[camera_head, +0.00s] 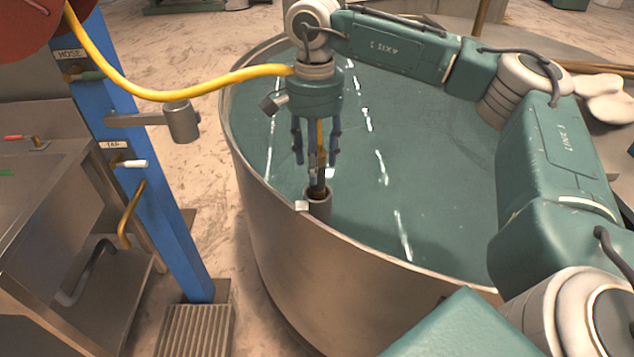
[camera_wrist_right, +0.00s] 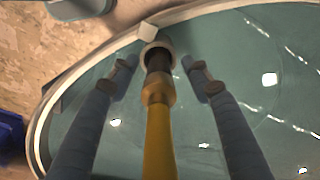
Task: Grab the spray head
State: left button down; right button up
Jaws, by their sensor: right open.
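The spray head (camera_head: 317,183) is a dark nozzle with a brass collar on a yellow hose. It stands upright with its tip in a small round holder (camera_head: 319,206) at the inner rim of the tank. In the right wrist view the spray head (camera_wrist_right: 157,90) runs up the middle to the holder mouth. My right gripper (camera_head: 316,163) points down over it, with blue fingers spread on both sides. In the right wrist view the gripper (camera_wrist_right: 158,68) is open, with visible gaps between fingers and spray head. My left gripper is not in view.
The yellow hose (camera_head: 160,95) hangs from a red reel (camera_head: 25,22) toward my right wrist. A blue post (camera_head: 150,190) carries a bracket with an empty-looking cup (camera_head: 181,122). A metal bench (camera_head: 45,200) stands at the left.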

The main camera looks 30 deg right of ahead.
aim_at(317, 192)
jog(key=f, duration=0.1)
jog(key=f+p, duration=0.1)
jog(key=f, duration=0.1)
jog(key=shift+s+d+f, duration=0.1)
jog(key=shift+s+d, duration=0.1)
jog(key=shift+f, duration=0.2)
jog(key=shift+w, duration=0.1)
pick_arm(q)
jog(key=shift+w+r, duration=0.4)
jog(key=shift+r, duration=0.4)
pick_arm(e)
grip_shut()
jog(key=shift+r, duration=0.1)
